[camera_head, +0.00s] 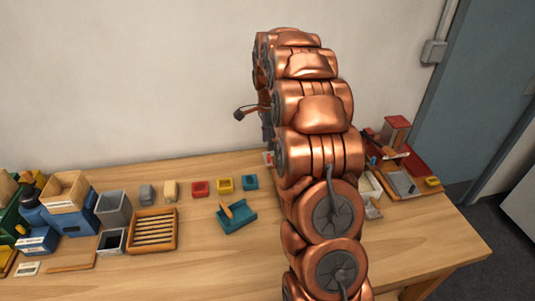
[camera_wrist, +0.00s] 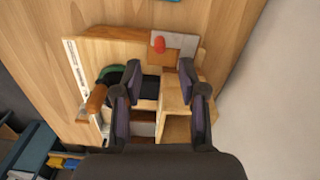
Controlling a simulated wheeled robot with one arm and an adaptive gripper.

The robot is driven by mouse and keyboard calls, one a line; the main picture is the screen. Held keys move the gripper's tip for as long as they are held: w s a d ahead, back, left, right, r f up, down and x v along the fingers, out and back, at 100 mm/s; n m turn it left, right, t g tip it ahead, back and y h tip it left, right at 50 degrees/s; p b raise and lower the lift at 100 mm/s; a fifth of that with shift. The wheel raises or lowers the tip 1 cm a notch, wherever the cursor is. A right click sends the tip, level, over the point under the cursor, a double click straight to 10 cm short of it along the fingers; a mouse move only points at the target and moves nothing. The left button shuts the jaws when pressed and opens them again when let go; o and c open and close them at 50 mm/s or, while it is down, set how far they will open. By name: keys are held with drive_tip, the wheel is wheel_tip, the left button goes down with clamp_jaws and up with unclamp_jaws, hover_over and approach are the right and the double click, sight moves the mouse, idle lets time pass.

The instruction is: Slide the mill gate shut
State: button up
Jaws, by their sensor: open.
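In the wrist view a wooden mill-like assembly lies below my gripper (camera_wrist: 157,78). A pale grey plate (camera_wrist: 181,42) with a red knob (camera_wrist: 158,45) sits at its far end; it looks like the gate, but I cannot tell how far it is slid. A light wooden box (camera_wrist: 176,128) stands beside the right finger, and a brown cylindrical handle (camera_wrist: 96,101) lies beyond the left finger. In the head view my arm hides most of the gripper and the mill.
In the head view the wooden table (camera_head: 190,260) holds a teal tray (camera_head: 236,216), a slatted wooden tray (camera_head: 153,232) and grey bins (camera_head: 114,208) at left. A red tray (camera_head: 424,184) lies right of my arm. The front middle of the table is clear.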

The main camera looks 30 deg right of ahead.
sight(273, 154)
wheel_tip(273, 154, down, 6)
drive_tip(key=shift+f, duration=0.2)
clamp_jaws()
idle(0.4)
idle(0.4)
